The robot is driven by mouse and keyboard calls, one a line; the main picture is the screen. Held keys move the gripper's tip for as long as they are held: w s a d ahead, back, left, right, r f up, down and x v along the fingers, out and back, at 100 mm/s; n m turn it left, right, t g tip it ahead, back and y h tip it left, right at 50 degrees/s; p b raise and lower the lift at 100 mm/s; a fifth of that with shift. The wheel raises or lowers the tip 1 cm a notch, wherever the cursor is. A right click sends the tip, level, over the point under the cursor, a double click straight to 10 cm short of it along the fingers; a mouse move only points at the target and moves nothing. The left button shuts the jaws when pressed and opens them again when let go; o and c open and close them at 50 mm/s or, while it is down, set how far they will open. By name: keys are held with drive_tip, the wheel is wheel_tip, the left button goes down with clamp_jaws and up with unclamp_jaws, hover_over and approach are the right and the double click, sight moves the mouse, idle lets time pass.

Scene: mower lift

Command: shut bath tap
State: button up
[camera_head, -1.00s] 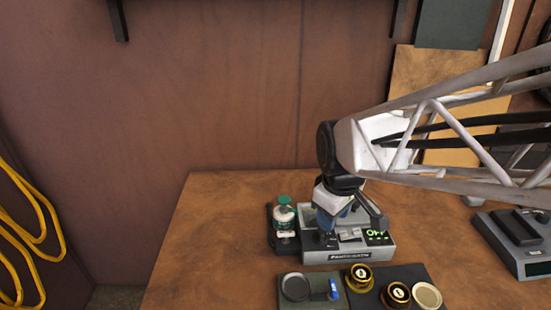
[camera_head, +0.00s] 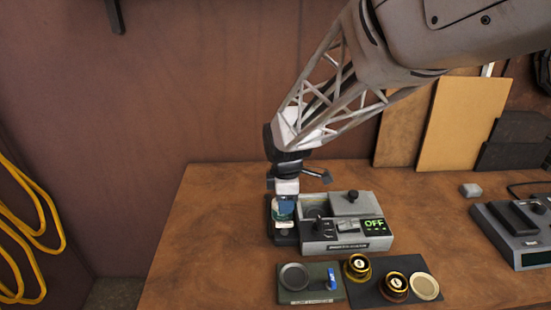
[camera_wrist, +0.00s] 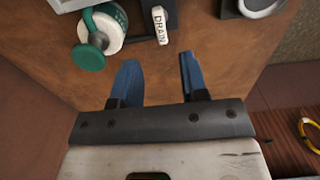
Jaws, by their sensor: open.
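A white lever marked DRAIN (camera_wrist: 160,25) shows at the top of the wrist view, on a dark mount. It lies ahead of the gap between my blue fingers and looks apart from them. My gripper (camera_wrist: 158,62) is open and empty. In the head view my gripper (camera_head: 284,207) points down at the left end of the grey bath unit (camera_head: 345,246), whose display reads OFF. It hides most of what is there, and the lever cannot be made out in that view.
A dark green plate (camera_head: 312,296) with a round dish and a blue lever lies in front of the unit. Beside it a black mat (camera_head: 377,295) holds gold-rimmed knobs and a pale disc. A dark device (camera_head: 513,238) stands at right. The table's left part is clear.

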sight(285, 223)
drive_tip(key=shift+f, duration=0.1)
drive_tip(key=shift+f, duration=3.8)
clamp_jaws()
